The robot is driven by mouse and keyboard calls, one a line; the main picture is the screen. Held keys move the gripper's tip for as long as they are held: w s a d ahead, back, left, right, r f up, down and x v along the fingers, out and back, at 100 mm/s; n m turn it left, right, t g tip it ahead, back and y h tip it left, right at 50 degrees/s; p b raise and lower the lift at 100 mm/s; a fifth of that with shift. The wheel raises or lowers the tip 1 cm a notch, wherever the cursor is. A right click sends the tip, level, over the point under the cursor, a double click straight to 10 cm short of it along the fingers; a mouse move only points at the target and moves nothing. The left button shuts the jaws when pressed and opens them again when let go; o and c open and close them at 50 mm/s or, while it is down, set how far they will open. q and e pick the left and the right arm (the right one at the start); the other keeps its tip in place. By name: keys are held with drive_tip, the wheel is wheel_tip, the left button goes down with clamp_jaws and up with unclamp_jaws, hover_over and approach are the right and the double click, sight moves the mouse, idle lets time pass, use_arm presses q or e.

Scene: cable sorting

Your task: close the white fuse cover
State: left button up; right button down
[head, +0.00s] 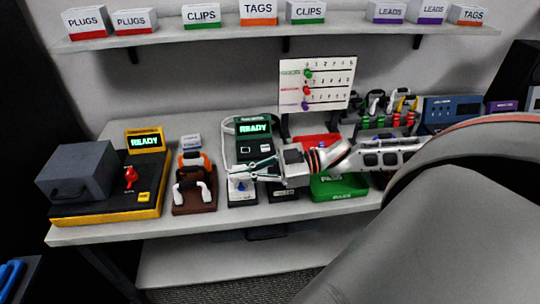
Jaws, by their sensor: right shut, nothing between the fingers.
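A dark tester (253,148) with a green READY screen stands on the bench at the middle. A white part with a small blue piece (241,187) is at its front end. This may be the white fuse cover, but it is too small and too covered to tell whether it is raised or down. My right gripper (240,172) reaches in from the right over the front of the tester, its fingers shut and empty, just above or at the white part. I cannot tell whether they touch. My left gripper is not in view.
A yellow-and-black station (108,205) with a grey box stands at left. A brown holder (193,209) with orange and white handles is left of the tester. A green tray (338,188) and red tray lie right, partly behind my arm. Bare bench (110,232) runs along the front.

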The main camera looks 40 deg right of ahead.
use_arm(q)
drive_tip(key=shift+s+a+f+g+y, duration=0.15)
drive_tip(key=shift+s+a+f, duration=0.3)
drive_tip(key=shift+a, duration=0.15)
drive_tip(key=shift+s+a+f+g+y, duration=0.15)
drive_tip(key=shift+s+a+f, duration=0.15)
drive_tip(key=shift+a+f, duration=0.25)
use_arm(e)
drive_tip(key=v, duration=0.9)
drive_tip(key=shift+s+d+r, duration=0.25)
drive_tip(key=shift+s, duration=0.1)
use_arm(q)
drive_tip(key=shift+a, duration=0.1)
